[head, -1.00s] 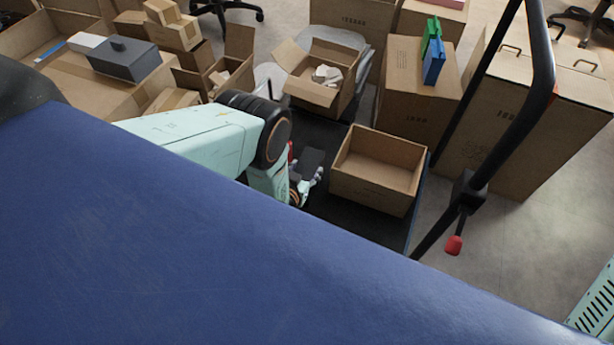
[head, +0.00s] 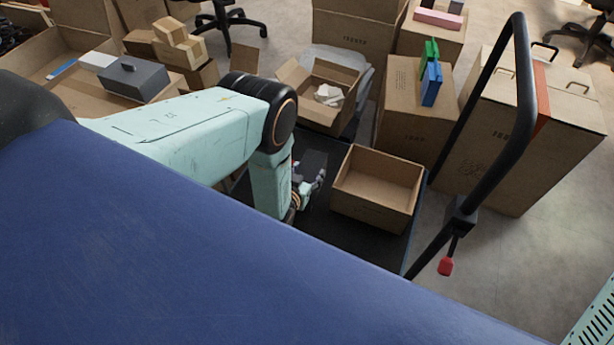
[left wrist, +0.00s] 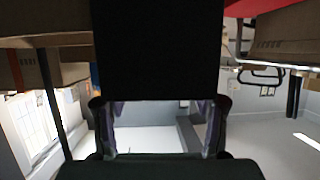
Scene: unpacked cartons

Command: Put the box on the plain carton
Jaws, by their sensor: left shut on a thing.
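My left arm comes in from the left in the head view and bends down. Its gripper (head: 308,190) is low beside an open carton (head: 374,212), partly hidden by the arm and blue surface. In the left wrist view the left gripper (left wrist: 160,128) has its fingers on either side of a black box (left wrist: 156,50), shut on it. In the head view the box barely stands out from the dark surface. Several cartons are around, and which is the plain one is unclear; one with print (head: 405,110) carries green and blue items. My right gripper is not in view.
A dark platform (head: 350,238) bears the open carton. A large carton with orange tape (head: 560,105) stands right, behind a black bar (head: 490,90). Another open carton (head: 318,108) holds crumpled paper. A grey box (head: 137,80) is at the left.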

